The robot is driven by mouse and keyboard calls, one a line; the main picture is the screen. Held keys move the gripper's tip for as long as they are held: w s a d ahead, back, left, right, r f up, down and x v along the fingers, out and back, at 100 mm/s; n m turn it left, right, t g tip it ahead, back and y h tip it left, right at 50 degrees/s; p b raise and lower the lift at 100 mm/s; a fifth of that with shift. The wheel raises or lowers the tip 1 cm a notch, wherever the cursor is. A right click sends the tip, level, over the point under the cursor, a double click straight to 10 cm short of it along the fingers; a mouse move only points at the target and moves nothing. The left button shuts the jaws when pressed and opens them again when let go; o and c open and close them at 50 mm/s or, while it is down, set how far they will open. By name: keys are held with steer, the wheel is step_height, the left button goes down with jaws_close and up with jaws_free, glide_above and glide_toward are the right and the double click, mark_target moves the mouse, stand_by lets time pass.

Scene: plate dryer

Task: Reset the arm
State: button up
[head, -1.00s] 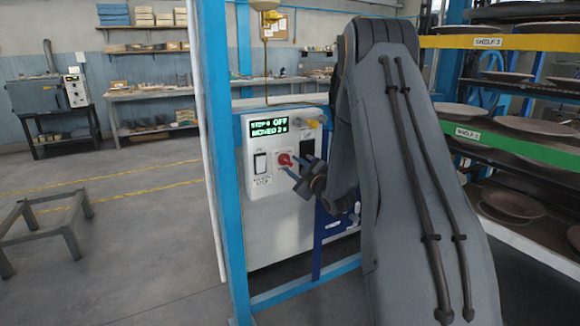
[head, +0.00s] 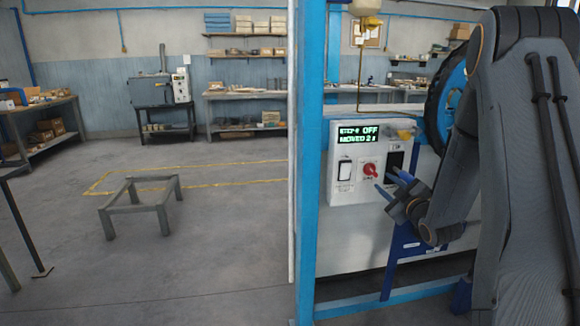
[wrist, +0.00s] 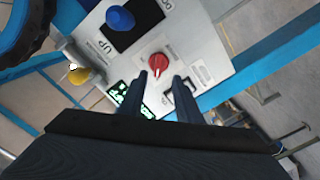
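My gripper (head: 384,182) is in front of the control panel (head: 342,206) of the dryer, and its two fingers are apart. In the wrist view the open gripper (wrist: 160,82) has nothing between its fingers. The panel's red knob (wrist: 158,63) shows just past the fingertips, between their lines; I cannot tell whether they touch it. The knob also shows in the head view (head: 369,170), left of the fingers. My arm rises at the right of the head view and bends down to the panel.
The display (head: 359,135) reads OFF and MOVED 2. A blue post (head: 310,120) stands close left of the panel. A low metal stand (head: 140,198) is on the open floor at left.

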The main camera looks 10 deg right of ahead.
steer(key=s+a+f+m+g+h, duration=0.2)
steer(key=s+a+f+m+g, duration=0.3)
steer(key=s+a+g, duration=0.45)
steer(key=s+a+m+g, duration=0.1)
steer(key=s+a+g, duration=0.1)
steer(key=s+a, duration=0.3)
steer(key=s+a+f+m+g+y, duration=0.1)
steer(key=s+a+m+g, duration=0.1)
steer(key=s, duration=1.1)
steer(key=s+a+m+g, duration=0.1)
steer(key=s+a+g, duration=0.3)
steer(key=s+a, duration=0.3)
steer(key=shift+s+a+f, duration=0.2)
steer(key=shift+s+a, duration=0.15)
steer(key=shift+s, duration=0.9)
